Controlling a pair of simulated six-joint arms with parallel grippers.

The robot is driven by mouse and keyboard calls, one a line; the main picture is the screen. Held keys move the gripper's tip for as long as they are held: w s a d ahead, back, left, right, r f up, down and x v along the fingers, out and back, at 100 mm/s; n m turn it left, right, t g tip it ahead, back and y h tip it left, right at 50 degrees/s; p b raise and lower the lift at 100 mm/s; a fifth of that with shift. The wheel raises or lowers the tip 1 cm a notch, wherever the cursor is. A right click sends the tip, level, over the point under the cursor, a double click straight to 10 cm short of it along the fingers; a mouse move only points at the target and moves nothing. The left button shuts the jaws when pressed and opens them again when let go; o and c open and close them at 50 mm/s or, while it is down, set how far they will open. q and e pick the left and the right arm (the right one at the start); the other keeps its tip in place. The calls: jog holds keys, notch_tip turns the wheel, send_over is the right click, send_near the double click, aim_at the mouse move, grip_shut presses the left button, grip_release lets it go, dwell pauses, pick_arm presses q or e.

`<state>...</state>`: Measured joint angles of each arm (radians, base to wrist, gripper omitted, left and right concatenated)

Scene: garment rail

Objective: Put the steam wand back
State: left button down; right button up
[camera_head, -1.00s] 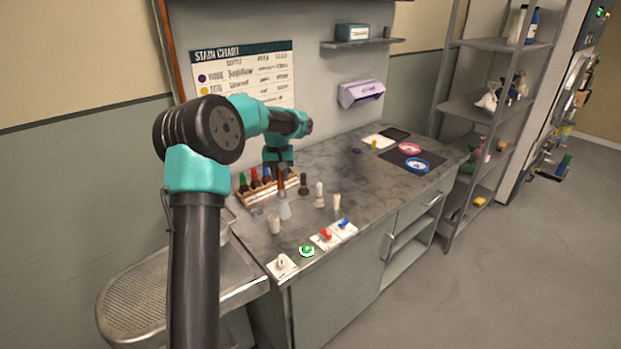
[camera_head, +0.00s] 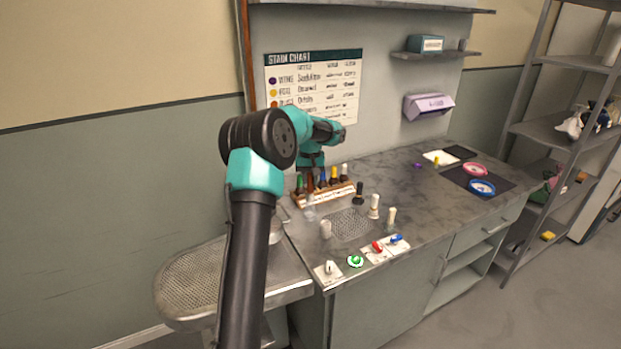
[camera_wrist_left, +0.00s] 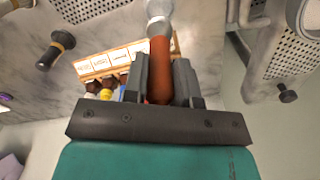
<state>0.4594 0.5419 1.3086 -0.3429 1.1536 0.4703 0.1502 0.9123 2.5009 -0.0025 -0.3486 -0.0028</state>
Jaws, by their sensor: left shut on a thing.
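My left gripper (camera_head: 311,170) is shut on a tool with a red-brown handle and a pale metal end, which looks to be the steam wand (camera_head: 309,211). In the left wrist view the handle (camera_wrist_left: 160,65) sits between the two dark fingers (camera_wrist_left: 160,80), and the pale end (camera_wrist_left: 159,14) points away from them. In the head view the wand hangs roughly upright by the left end of the bottle rack. I cannot tell whether its lower end touches the counter. I cannot make out its holder for certain. My right gripper is not in view.
The wooden rack (camera_head: 327,196) of coloured bottles stands close to the wand. A perforated metal board (camera_head: 196,286) extends at the left.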

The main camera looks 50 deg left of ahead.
aim_at(310, 192)
pick_arm(q)
jog(key=shift+f, duration=2)
jog(key=shift+f, duration=1.25)
dwell(1.2)
jog(key=c, duration=0.5)
grip_release()
jog(key=shift+r, duration=0.1)
dwell(0.5)
jog(key=shift+r, duration=3.65)
